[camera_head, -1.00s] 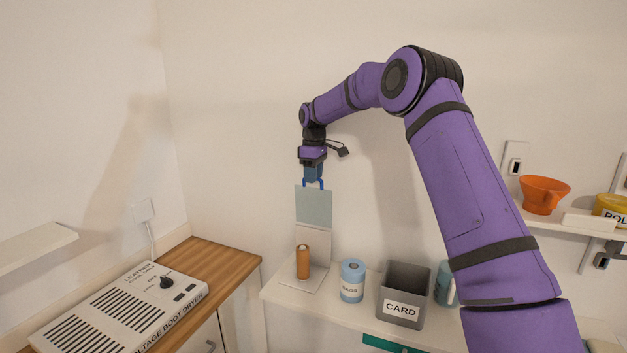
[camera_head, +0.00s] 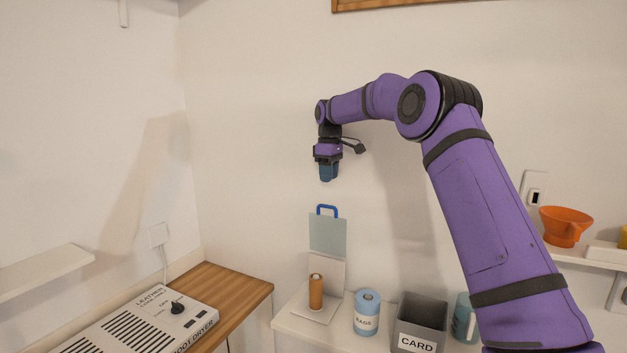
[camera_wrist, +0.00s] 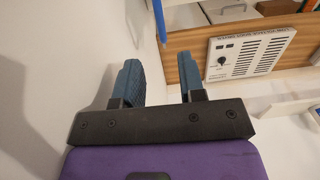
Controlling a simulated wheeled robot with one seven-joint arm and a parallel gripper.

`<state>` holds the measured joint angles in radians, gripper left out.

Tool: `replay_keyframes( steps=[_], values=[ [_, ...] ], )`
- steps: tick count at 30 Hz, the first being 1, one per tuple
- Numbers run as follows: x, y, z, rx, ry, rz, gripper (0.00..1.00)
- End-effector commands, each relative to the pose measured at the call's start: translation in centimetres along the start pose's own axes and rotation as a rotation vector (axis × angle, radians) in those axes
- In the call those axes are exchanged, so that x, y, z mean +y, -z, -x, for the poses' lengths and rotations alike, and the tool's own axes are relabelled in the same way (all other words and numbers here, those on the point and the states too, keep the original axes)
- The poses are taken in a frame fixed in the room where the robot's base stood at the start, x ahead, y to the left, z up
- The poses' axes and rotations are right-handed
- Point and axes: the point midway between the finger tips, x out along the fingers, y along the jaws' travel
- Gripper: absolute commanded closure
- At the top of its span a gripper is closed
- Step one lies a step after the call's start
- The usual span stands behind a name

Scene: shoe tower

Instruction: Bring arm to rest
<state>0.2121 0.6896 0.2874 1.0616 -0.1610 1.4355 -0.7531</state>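My gripper (camera_head: 327,174) hangs pointing down from my purple arm, in front of the back wall and above the counter. In the wrist view my gripper (camera_wrist: 160,82) shows two blue fingers set apart with nothing between them. Below it in the head view, apart from it, is a pale blue-grey panel (camera_head: 327,235) with a blue loop handle (camera_head: 327,208) on top. The panel stands on a white base, with an orange-brown cylinder (camera_head: 316,292) in front of it.
The counter holds a blue BAGS roll (camera_head: 367,313), a grey CARD bin (camera_head: 420,326) and a blue mug (camera_head: 464,318) partly behind my arm. A boot dryer (camera_head: 140,325) lies on the wooden top (camera_head: 232,290) at left. An orange funnel (camera_head: 565,225) sits on the right shelf.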

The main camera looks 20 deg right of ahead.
Motion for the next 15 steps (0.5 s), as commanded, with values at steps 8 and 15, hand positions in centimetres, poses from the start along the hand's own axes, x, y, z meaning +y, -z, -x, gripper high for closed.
replay_keyframes(
  steps=[8,15],
  values=[
    [-0.9,-0.3,1.0,0.002,-0.012,-0.009,0.63],
    [-5.7,-2.3,5.1,0.018,-0.069,-0.069,0.63]
  ],
)
